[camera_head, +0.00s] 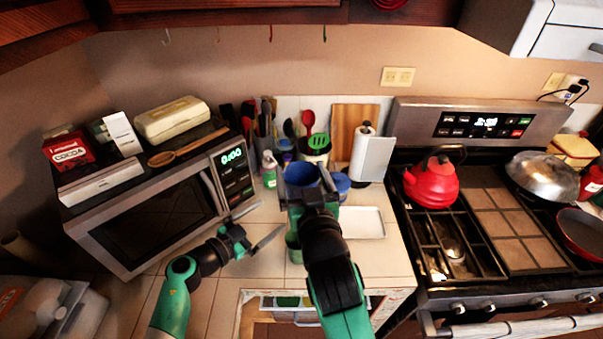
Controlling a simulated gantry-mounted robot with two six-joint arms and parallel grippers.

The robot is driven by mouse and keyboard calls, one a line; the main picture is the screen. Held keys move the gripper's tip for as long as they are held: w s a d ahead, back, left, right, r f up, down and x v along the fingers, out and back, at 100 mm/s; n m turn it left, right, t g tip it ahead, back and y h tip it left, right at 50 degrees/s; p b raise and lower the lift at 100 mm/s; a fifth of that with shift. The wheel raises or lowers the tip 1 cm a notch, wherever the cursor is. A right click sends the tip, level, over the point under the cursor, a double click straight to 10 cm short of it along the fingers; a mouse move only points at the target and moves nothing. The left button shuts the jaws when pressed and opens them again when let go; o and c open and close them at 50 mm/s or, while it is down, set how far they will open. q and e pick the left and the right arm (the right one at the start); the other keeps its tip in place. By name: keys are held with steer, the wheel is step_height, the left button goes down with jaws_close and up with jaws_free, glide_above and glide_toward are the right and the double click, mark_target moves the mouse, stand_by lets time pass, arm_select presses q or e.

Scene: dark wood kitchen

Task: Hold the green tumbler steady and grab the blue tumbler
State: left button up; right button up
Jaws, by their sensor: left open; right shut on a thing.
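The blue tumbler (301,174) is at the end of my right gripper (303,187), which is shut on it. The gripper and its wrist cover the tumbler's lower part. The green tumbler (293,241) shows as a small green piece left of my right wrist. The rest of it is hidden, so I cannot tell whether the two tumblers touch. My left gripper (264,226) is open and empty. Its fingers point right, toward the green tumbler, and a gap shows between them and it.
A microwave (150,222) stands close on the left, with boxes on top. Behind are a green-labelled bottle (269,172), utensil holders and a paper towel roll (371,156). A white tray (361,223) lies to the right, before the stove with a red kettle (432,184).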

steer(key=shift+w+a, duration=0.1)
steer(key=shift+w, duration=0.1)
arm_select(q)
steer(key=w+a+r+t, duration=0.1)
steer(key=w+r+t, duration=0.1)
steer(key=r, duration=0.5)
steer(key=w+a+r+t+y, duration=0.1)
steer(key=r+t, duration=0.3)
steer(key=r, duration=0.4)
steer(key=shift+w+a+n, duration=0.4)
steer(key=shift+a, duration=0.4)
